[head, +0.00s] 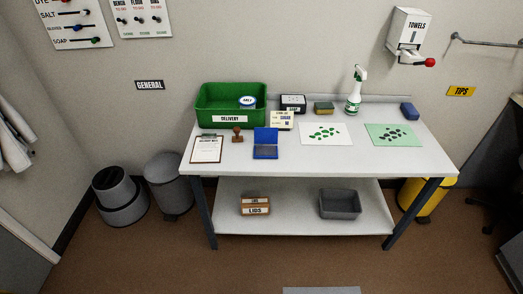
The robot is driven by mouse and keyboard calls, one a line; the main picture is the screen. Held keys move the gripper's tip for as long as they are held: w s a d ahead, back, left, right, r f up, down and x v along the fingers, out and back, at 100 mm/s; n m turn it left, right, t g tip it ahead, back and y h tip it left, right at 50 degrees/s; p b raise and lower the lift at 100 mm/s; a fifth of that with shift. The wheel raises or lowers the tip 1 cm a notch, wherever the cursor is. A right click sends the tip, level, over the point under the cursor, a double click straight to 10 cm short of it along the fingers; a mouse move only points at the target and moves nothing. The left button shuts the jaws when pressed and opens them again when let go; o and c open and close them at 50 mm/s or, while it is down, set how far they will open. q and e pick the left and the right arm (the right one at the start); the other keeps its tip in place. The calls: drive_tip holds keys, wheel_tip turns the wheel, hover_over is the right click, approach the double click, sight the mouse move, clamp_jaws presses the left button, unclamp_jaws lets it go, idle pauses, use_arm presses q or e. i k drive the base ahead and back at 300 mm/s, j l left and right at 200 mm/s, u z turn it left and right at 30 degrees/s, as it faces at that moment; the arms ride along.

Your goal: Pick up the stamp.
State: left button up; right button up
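The stamp (237,135) stands on the white table, with a brown knob handle and a brown base. It is between the clipboard (207,149) on its left and an open blue ink pad (265,146) on its right. The green crate (211,118) is just behind it. Neither of my grippers shows in the head view.
The white table (350,162) also bears a card (283,119), a black box (292,102), a sponge (323,108), a spray bottle (354,97), two sheets with green and dark pieces, and a blue block (409,110). The table's front middle is clear. Bins stand at both sides.

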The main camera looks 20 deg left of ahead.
sight(236, 130)
drive_tip(key=i+l, duration=0.25)
drive_tip(key=i+l+u, duration=0.55)
drive_tip(key=l, duration=0.2)
drive_tip(key=i+l+u, duration=0.25)
drive_tip(key=l, duration=0.25)
